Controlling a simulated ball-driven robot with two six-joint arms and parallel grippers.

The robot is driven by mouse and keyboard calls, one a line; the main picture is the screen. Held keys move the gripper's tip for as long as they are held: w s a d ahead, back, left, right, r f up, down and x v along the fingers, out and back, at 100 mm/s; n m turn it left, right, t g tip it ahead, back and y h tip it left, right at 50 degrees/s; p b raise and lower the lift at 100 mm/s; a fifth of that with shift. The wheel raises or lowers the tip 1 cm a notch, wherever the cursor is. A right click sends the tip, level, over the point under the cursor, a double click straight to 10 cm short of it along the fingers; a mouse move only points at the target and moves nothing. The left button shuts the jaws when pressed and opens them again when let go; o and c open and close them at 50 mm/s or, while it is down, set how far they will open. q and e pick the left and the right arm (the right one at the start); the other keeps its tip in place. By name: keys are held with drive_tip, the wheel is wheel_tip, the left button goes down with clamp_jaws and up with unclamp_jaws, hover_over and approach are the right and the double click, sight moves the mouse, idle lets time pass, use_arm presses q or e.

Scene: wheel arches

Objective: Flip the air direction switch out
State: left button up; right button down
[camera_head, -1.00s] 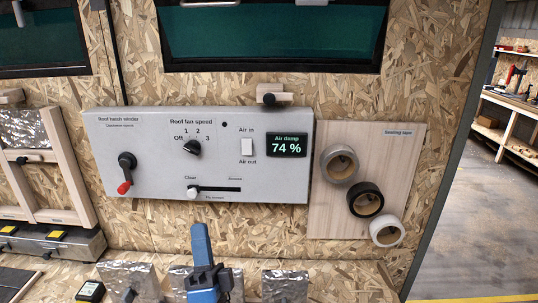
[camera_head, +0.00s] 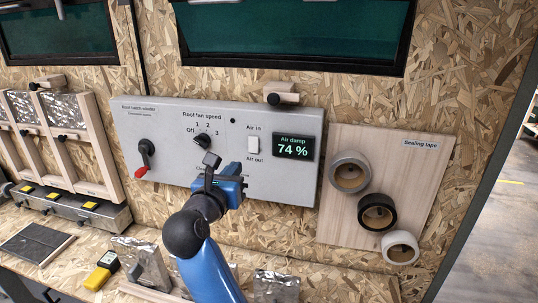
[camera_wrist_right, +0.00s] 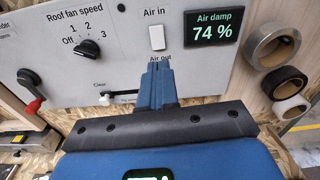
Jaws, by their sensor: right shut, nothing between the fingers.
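The air direction switch (camera_head: 253,145) is a white rocker on the grey control panel (camera_head: 277,183), between the labels "Air in" above and "Air out" below. It also shows in the right wrist view (camera_wrist_right: 157,37). I cannot tell which way it is tipped. My right gripper (camera_head: 212,160) is in front of the panel, below and left of the switch in the head view. In the right wrist view its blue fingers (camera_wrist_right: 157,70) are together and empty, just below the "Air out" label. They appear apart from the switch. My left gripper is not in view.
A fan speed knob (camera_head: 203,140), a red-tipped crank (camera_head: 144,158) and a display reading 74 % (camera_head: 293,147) are on the panel. A slider (camera_wrist_right: 104,99) is near the fingers. Tape rolls (camera_head: 350,172) hang at the right. A yellow device (camera_head: 102,271) lies on the bench.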

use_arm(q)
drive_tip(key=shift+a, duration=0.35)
use_arm(e)
drive_tip(key=shift+s+a+f+m+g, duration=0.15)
drive_tip(key=shift+a+f+m+g, duration=0.3)
drive_tip(key=shift+f, duration=0.35)
drive_tip(key=shift+d, duration=0.1)
drive_tip(key=p, duration=0.5)
approach(253, 151)
drive_tip(key=x, duration=0.5)
drive_tip(key=shift+d+r, duration=0.1)
drive_tip(key=shift+d, duration=0.05)
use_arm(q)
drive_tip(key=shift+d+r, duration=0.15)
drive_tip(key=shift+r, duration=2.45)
use_arm(e)
drive_tip(key=shift+x, duration=0.9)
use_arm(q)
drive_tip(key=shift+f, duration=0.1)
